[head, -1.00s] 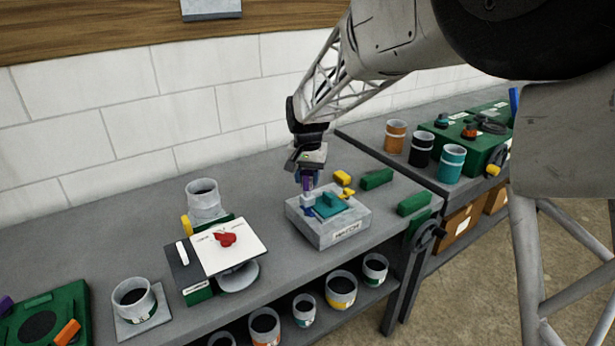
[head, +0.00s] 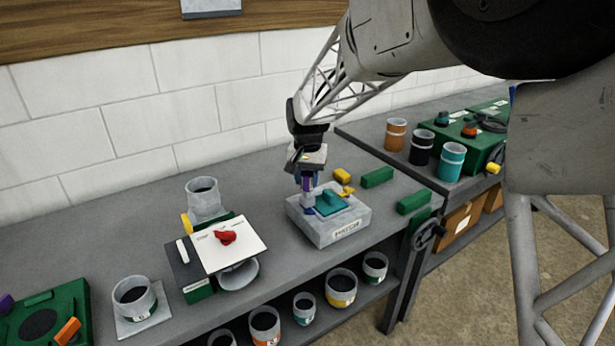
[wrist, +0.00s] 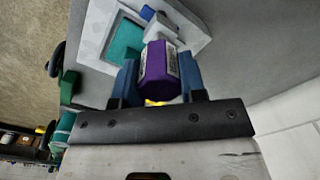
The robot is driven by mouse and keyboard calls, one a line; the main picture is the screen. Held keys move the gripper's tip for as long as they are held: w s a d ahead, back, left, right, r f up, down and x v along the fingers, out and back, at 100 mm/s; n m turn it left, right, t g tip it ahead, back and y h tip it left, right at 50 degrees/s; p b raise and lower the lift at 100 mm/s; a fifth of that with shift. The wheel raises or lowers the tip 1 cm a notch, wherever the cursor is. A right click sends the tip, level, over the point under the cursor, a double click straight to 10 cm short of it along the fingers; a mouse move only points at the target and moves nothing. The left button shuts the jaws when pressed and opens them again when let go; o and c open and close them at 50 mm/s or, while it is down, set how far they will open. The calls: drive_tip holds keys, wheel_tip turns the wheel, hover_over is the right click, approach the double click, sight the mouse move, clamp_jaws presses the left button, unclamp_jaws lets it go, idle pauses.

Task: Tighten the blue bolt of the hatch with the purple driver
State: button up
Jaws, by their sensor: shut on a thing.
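The hatch is a pale grey box (head: 340,228) on the bench, with a teal part (head: 329,202) on top. My gripper (head: 308,184) is above the box's left side and is shut on the purple driver (wrist: 157,70). The driver is upright, its handle between the two blue fingers in the wrist view. The driver's tip points down at the top of the hatch beside the teal part. A small blue piece, seemingly the blue bolt (head: 309,211), shows at the driver's foot. I cannot tell whether the tip is seated on it.
A white panel with a red knob (head: 225,237) stands left of the hatch. Yellow pieces (head: 342,175) and green blocks (head: 377,177) lie behind and right of it. Grey cups (head: 203,195) stand farther left. The bench's front edge is close to the hatch.

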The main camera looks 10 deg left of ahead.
drive_tip(key=shift+f, duration=0.5)
idle(0.7)
idle(0.3)
